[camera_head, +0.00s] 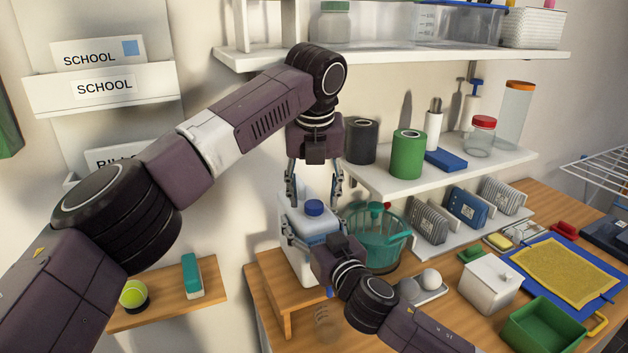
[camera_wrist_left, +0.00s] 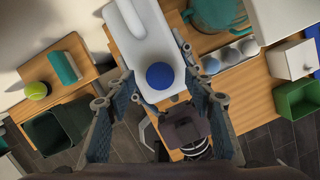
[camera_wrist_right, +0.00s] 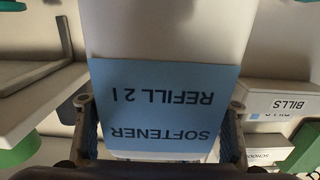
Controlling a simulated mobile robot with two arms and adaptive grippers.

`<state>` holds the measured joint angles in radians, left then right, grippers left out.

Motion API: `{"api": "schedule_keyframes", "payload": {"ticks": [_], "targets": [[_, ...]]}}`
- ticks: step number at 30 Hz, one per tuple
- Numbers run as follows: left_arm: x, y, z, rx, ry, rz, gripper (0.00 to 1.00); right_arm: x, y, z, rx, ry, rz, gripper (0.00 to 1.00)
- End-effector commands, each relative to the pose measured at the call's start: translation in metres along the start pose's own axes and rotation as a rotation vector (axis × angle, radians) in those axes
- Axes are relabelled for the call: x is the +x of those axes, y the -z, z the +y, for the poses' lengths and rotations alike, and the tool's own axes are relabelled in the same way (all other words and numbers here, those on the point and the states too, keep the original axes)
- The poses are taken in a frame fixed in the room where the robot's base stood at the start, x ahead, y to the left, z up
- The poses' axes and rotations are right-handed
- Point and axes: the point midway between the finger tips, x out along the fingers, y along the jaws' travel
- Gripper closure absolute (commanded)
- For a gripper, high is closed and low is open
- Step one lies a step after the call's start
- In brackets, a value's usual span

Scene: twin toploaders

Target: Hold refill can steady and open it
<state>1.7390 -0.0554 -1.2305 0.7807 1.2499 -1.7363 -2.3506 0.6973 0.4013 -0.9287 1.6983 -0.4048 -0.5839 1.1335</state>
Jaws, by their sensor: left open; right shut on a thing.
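The refill can (camera_head: 297,222) is a white jug with a blue screw cap (camera_head: 314,207), upright on a small wooden stand. In the right wrist view its blue label (camera_wrist_right: 155,85) reads SOFTENER REFILL, upside down. My right gripper (camera_head: 316,241) is shut on the can's body from the front, one finger on each side. My left gripper (camera_head: 314,192) points down over the can, open and empty. In the left wrist view the cap (camera_wrist_left: 159,76) lies between its spread fingers (camera_wrist_left: 160,88), apparently just below the tips. The cap sits on the can.
A teal basket (camera_head: 378,252) stands close to the can's right. The shelf (camera_head: 375,183) with black and green cans is right of my left gripper. The wooden stand (camera_head: 275,283) bears the can. A white box (camera_head: 488,285) and green bin (camera_head: 545,330) stand farther right.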

Motion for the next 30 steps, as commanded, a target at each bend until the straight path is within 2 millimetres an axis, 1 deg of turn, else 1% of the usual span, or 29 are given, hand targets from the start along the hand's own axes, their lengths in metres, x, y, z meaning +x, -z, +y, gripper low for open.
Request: {"api": "schedule_keyframes", "payload": {"ticks": [1, 5, 13, 14, 26, 27, 30], "targets": [[0.005, 0.0002, 0.0004, 0.0, -0.001, 0.001, 0.51, 0.0, 0.0002, 0.0003, 0.0, 0.0, 0.0, 1.0], [0.0126, 0.0001, 0.0, 0.0, 0.0, 0.0, 0.51, 0.0, 0.0002, 0.0003, 0.0, 0.0, 0.0, 1.0], [0.014, 0.0001, 0.0, -0.001, 0.0, 0.0, 0.51, 0.0001, 0.0002, 0.0004, 0.0, -0.001, 0.0, 1.0], [0.014, 0.0001, 0.0, -0.001, 0.0, 0.0, 0.53, 0.0001, 0.0002, 0.0004, 0.0, -0.001, 0.0, 1.0], [0.0136, 0.0, 0.0002, -0.001, -0.001, 0.0, 0.97, 0.0001, 0.0004, 0.0004, 0.0, -0.001, 0.001, 1.0], [0.0136, 0.0, 0.0002, -0.001, -0.001, 0.0, 1.0, 0.0001, 0.0004, 0.0004, 0.0, -0.001, 0.001, 1.0], [0.0135, -0.0001, -0.0005, -0.015, -0.004, 0.0, 1.0, 0.0001, 0.0004, 0.0004, 0.0, -0.001, 0.001, 1.0]]}}
